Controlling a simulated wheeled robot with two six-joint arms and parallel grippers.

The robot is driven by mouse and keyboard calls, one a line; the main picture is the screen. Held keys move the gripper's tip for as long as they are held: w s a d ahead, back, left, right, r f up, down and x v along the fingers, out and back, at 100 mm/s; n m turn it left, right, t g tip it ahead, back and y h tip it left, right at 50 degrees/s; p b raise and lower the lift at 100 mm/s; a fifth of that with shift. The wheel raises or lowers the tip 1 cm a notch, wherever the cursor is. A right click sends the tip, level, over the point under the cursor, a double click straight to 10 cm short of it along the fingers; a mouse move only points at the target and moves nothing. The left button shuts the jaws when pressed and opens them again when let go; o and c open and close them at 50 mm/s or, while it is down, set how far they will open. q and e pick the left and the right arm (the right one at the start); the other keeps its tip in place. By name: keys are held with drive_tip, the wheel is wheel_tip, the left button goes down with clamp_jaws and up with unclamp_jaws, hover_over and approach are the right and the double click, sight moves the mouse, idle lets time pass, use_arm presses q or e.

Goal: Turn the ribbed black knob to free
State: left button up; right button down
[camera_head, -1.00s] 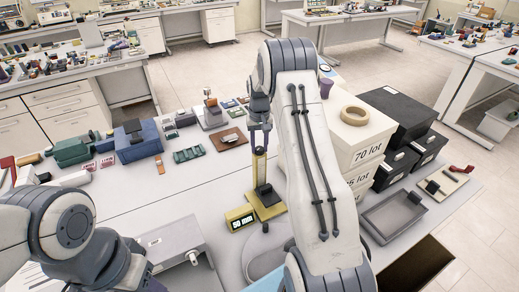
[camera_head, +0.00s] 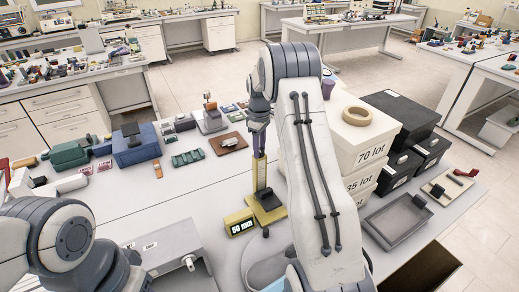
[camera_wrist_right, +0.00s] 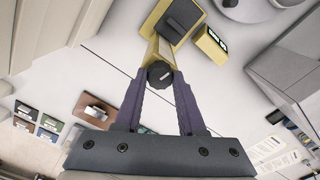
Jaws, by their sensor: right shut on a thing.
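A yellow gauge stand (camera_head: 260,172) with a dark block on its base stands upright on the white table, beside a yellow block marked "50 mm" (camera_head: 241,226). In the right wrist view the ribbed black knob (camera_wrist_right: 160,75) sits at the end of the yellow post and has a small pale mark on its face. My right gripper (camera_wrist_right: 160,80) has purple fingers on either side of the knob and is shut on it. In the head view the right gripper (camera_head: 260,140) is at the top of the post and the knob is hidden. My left arm is at lower left, its gripper out of frame.
White lot boxes (camera_head: 360,150) with a tape roll (camera_head: 358,116) and black boxes (camera_head: 402,120) stand right of my right arm. A grey box with a small lever (camera_head: 165,258) is at front left.

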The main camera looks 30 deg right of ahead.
drive_tip(key=shift+d+n, duration=0.1)
drive_tip(key=shift+n, duration=1)
drive_tip(key=shift+r, duration=0.1)
drive_tip(key=c, duration=0.5)
unclamp_jaws()
